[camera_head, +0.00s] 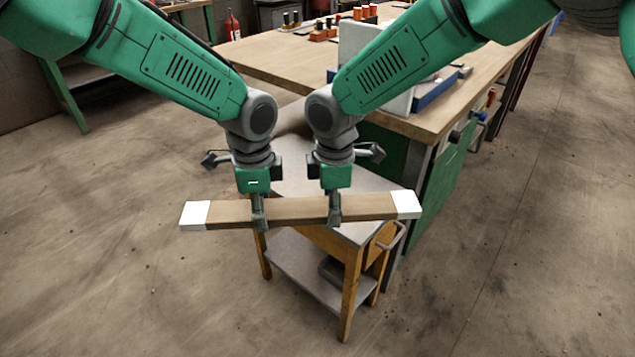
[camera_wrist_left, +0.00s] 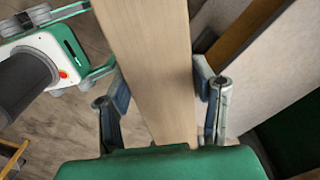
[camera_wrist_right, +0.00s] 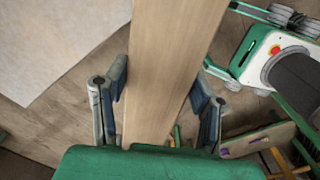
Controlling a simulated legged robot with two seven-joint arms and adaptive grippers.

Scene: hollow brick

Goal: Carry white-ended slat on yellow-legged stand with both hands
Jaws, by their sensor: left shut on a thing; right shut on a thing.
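The white-ended slat (camera_head: 295,211) is a long wooden bar with a white band at each end. In the head view it lies crosswise in front of the yellow-legged stand's grey top (camera_head: 352,228), overlapping it; the height gap is hard to judge. The slat's right end sits slightly higher in the picture than its left. My left gripper (camera_head: 259,216) is shut on the slat left of its middle, and my right gripper (camera_head: 334,210) right of its middle. Both wrist views show the slat's wood between the fingers (camera_wrist_left: 165,105) (camera_wrist_right: 155,105). Its ends are outside the wrist views.
A wooden-topped workbench (camera_head: 270,56) with green sides stands behind the stand. A white upright panel (camera_head: 357,50) and several small orange and black items (camera_head: 325,30) are on it. A red extinguisher (camera_head: 232,27) stands far back. Floor (camera_head: 130,290) is clear left and right.

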